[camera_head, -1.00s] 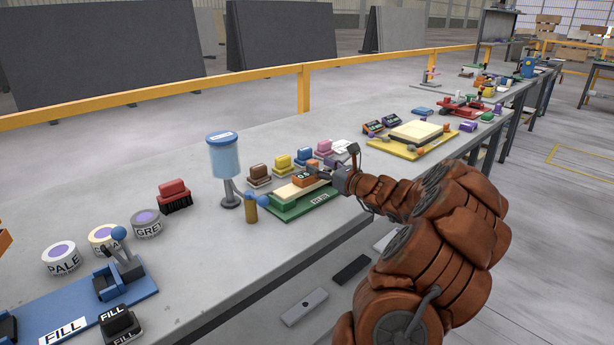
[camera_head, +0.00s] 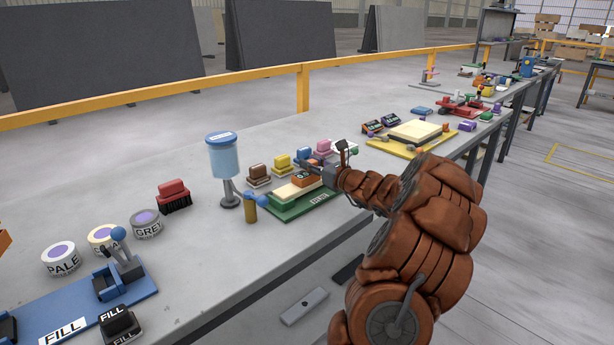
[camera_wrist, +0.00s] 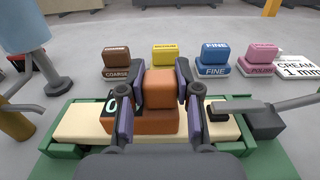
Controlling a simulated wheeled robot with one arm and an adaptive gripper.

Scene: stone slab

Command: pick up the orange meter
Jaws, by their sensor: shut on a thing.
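The orange meter (camera_wrist: 158,121) is a small orange block with a raised top and a dark display on its left side. It is between the fingers of my gripper (camera_wrist: 157,98), which is shut on its raised top. It is at a cream slab in a green fixture (camera_wrist: 66,150); whether it touches the slab is unclear. In the head view the meter (camera_head: 302,181) shows small beside my gripper (camera_head: 316,170), partly hidden by the fingers.
Brown (camera_wrist: 116,62), yellow (camera_wrist: 165,55), blue (camera_wrist: 214,58) and pink (camera_wrist: 262,58) labelled blocks stand in a row behind the fixture. A blue canister on a stand (camera_head: 224,160) is to the left. A dark-tipped grey clamp (camera_wrist: 250,117) lies close on the right.

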